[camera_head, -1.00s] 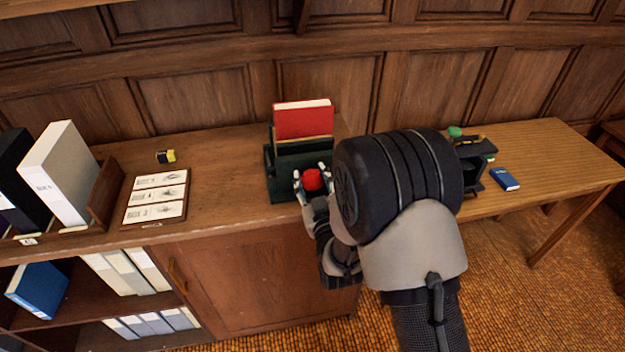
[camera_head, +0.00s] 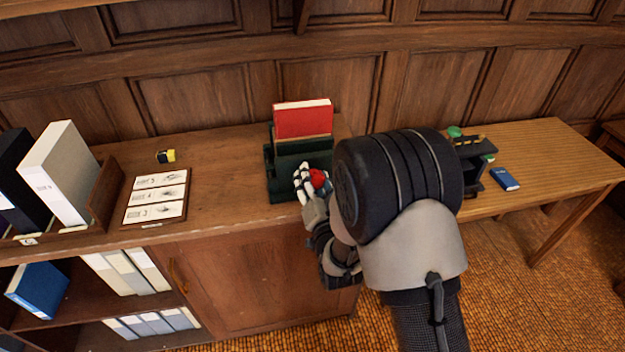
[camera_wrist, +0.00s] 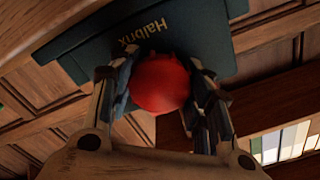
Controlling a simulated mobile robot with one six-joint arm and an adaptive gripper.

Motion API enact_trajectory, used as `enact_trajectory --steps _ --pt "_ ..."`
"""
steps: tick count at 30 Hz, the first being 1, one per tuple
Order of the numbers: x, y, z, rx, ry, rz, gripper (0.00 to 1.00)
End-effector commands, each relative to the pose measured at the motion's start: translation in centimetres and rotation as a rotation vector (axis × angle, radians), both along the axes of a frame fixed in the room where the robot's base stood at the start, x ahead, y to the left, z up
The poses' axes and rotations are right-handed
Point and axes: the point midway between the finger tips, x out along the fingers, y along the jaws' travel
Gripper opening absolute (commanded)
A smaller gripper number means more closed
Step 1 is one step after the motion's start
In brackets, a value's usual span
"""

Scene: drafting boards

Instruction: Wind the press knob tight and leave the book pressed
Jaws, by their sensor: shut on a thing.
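The dark green press (camera_head: 284,188) stands on the wooden cabinet top with a red book (camera_head: 303,121) upright in it. The red press knob (camera_head: 318,178) is on its front. My gripper (camera_head: 312,182) is shut on the knob from the front. In the wrist view the round red knob (camera_wrist: 160,84) sits between the two fingers of my gripper (camera_wrist: 165,90), in front of the press plate (camera_wrist: 90,50) marked "Halbrix". The knob's shaft and the lower part of the book are hidden.
A framed card sheet (camera_head: 156,197) and a small yellow and black item (camera_head: 165,156) lie left of the press. Binders (camera_head: 62,172) stand at far left. At right, a table (camera_head: 545,150) holds a green-knobbed device (camera_head: 470,145) and a blue book (camera_head: 504,179).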

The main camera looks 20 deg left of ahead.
Motion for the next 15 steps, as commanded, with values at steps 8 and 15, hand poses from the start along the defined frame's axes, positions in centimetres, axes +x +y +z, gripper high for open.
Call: enact_trajectory --steps 8,15 --pt "0.00 0.00 -0.01 0.366 0.224 0.000 0.22" --pt "0.00 0.00 -0.01 0.683 0.419 0.000 0.22"
